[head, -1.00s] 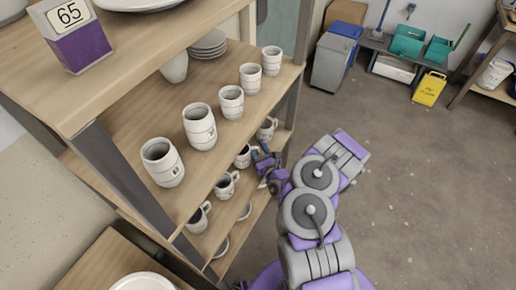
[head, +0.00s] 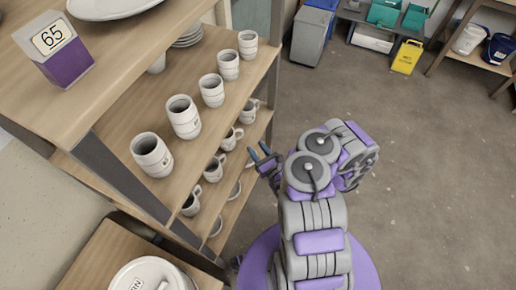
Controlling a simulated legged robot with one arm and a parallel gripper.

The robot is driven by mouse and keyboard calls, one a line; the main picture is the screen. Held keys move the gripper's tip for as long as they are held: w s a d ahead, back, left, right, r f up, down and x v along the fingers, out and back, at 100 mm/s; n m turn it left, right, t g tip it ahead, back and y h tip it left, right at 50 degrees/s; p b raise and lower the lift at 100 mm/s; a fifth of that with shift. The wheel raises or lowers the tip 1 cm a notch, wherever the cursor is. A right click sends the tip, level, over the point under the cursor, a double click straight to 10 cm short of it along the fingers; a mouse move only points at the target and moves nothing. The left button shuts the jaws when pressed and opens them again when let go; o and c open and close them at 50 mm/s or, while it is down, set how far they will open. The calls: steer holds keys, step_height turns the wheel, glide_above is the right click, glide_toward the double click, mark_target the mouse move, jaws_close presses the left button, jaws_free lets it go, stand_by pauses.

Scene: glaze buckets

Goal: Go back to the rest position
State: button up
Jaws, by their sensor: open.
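My gripper (head: 262,154) is open and empty, just to the right of the wooden shelf unit (head: 120,97). My purple and grey arm is folded back over my body at the lower right of the shelf. Handled mugs (head: 213,168) stand on the lower shelf, close to the left of my gripper, with a gap between them. A row of handleless cups (head: 184,116) stands on the shelf above.
A purple sign reading 65 (head: 54,45) and a white plate (head: 110,6) are on the top shelf. A lidded white bucket (head: 152,275) stands at the lower left. The floor (head: 420,180) to the right is clear.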

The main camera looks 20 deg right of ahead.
steer(key=shift+s, duration=0.35)
stand_by(0.3)
